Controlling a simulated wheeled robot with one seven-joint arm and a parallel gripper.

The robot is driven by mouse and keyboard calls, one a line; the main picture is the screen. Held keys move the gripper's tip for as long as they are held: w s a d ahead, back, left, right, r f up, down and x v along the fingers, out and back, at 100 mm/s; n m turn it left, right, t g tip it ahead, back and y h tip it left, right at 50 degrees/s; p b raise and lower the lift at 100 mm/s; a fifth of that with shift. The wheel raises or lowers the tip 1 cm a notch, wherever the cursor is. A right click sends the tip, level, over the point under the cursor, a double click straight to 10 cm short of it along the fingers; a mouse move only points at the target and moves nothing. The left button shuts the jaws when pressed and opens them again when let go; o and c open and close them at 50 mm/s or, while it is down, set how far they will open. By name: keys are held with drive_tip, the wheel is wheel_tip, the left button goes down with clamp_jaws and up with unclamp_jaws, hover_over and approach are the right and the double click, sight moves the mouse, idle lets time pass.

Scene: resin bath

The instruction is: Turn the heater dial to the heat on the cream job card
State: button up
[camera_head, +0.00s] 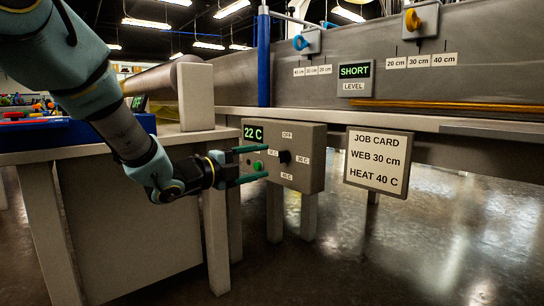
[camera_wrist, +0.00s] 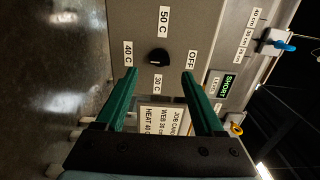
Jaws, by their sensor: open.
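I cannot clearly tell which label the dial points at. The cream job card (camera_head: 377,162) reads WEB 30 cm, HEAT 40 C. My gripper (camera_head: 267,162) is open, its green fingers pointing at the dial from the left. In the wrist view the fingertips (camera_wrist: 160,77) are spread either side of the dial's line, short of it, with nothing between them.
A long grey bath (camera_head: 450,80) runs behind, with a SHORT level display (camera_head: 355,71), a blue knob (camera_head: 301,42) and an orange knob (camera_head: 412,20). A blue post (camera_head: 264,60) stands behind the box. A worktable (camera_head: 120,155) is at left. The floor at right is clear.

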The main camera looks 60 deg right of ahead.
drive_tip(key=shift+p+v, duration=0.35)
drive_tip(key=shift+v, duration=2)
drive_tip(key=w+a+f+n+t+y+p, duration=0.1)
drive_tip(key=w+a+f+n+t+y, duration=0.1)
drive_tip(key=w+a+n+t, duration=0.7)
drive_tip(key=w+a+f+n+t+y+p, duration=0.1)
drive_tip(key=w+a+f+n+t+y, duration=0.3)
drive_tip(key=w, duration=0.9)
drive_tip(key=w+a+f+n+y+p, duration=0.1)
drive_tip(key=w+a+n+y, duration=0.3)
drive_tip(key=a, duration=0.6)
drive_tip(key=w+a+f+n+y+p, duration=0.1)
drive_tip(key=w+a+n, duration=0.1)
drive_tip(key=a+n, duration=0.5)
drive_tip(key=s+a+f+n+g+y, duration=0.1)
drive_tip(key=s+a+n+y, duration=0.15)
drive_tip(key=a, duration=0.45)
drive_tip(key=s+a+f+n+g+y+p, duration=0.1)
drive_tip(key=a+n, duration=0.2)
drive_tip(key=a, duration=0.5)
drive_tip(key=s+a+f+n+g+y, duration=0.1)
drive_tip(key=s+a+n+y, duration=0.15)
drive_tip(key=a, duration=0.45)
drive_tip(key=s+a+n+g+p, duration=0.1)
drive_tip(key=s+a+n+g, duration=0.2)
drive_tip(key=s+a+n, duration=0.45)
wheel_tip(320, 180, up, 37)
drive_tip(key=d+m+p, duration=0.1)
drive_tip(key=p, duration=3.7)
